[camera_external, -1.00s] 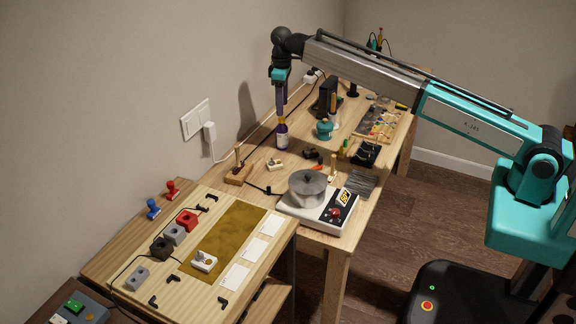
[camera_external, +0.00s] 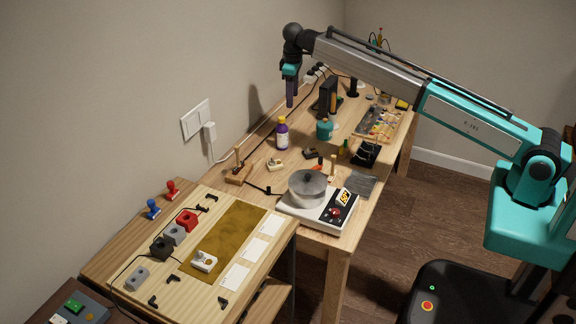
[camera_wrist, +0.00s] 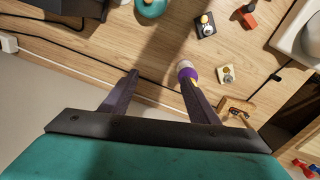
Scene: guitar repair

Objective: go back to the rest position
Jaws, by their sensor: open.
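My gripper (camera_external: 291,104) hangs in the air above the back part of the wooden workbench, close to the wall. It points down and holds nothing. In the wrist view its two dark fingers (camera_wrist: 160,88) are spread apart. A purple bottle with a yellow cap and a pale label (camera_external: 282,134) stands upright on the bench below the gripper. In the wrist view the bottle (camera_wrist: 186,68) shows near the right finger, partly hidden by it; it is apart from the gripper in the external view.
A pot on a white hotplate (camera_external: 312,208) stands at the bench's front. A teal jar (camera_external: 324,129), a black upright box (camera_external: 328,97) and a wooden stand (camera_external: 238,174) are around the bottle. A wall switch (camera_external: 196,120) is at left. Open air surrounds my raised arm.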

